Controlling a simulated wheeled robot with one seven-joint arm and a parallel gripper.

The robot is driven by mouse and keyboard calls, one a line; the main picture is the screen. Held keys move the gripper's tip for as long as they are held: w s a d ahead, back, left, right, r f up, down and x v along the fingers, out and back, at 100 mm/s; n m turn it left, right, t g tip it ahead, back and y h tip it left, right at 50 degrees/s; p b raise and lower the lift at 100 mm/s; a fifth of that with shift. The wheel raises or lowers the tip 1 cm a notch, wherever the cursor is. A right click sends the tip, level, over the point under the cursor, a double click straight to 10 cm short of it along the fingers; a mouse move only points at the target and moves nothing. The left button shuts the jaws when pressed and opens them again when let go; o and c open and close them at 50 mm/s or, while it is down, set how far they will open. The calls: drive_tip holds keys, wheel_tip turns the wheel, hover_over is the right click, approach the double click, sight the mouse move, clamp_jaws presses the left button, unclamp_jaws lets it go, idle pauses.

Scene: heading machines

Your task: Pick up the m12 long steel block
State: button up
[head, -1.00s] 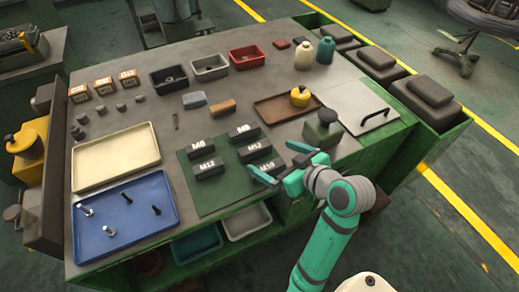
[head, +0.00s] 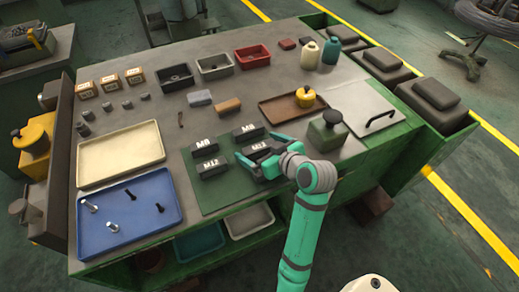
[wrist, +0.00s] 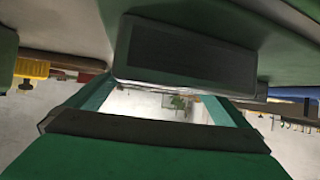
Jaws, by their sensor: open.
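Several dark steel blocks with white labels lie on a green mat (head: 215,200). A block labelled M12 (head: 213,170) lies at the front left of the mat. Another block (head: 257,148), whose label looks like M12, lies right of the middle, partly behind my gripper. I cannot tell which is the long one. My gripper (head: 252,163) is open and low over the right part of the mat, and it hides the front-right block. In the wrist view a dark block (wrist: 185,52) shows just beyond the open fingers (wrist: 160,103); its label is not visible, and no block is gripped.
Blocks labelled M8 (head: 204,144) and what looks like M8 (head: 248,130) lie behind on the mat. A blue tray (head: 125,235) with bolts is at left. A dark green weight (head: 328,132) and a brown tray (head: 275,108) stand close to my arm.

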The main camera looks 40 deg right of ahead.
drive_tip(key=c, duration=1.3)
drive_tip(key=shift+r, duration=0.15)
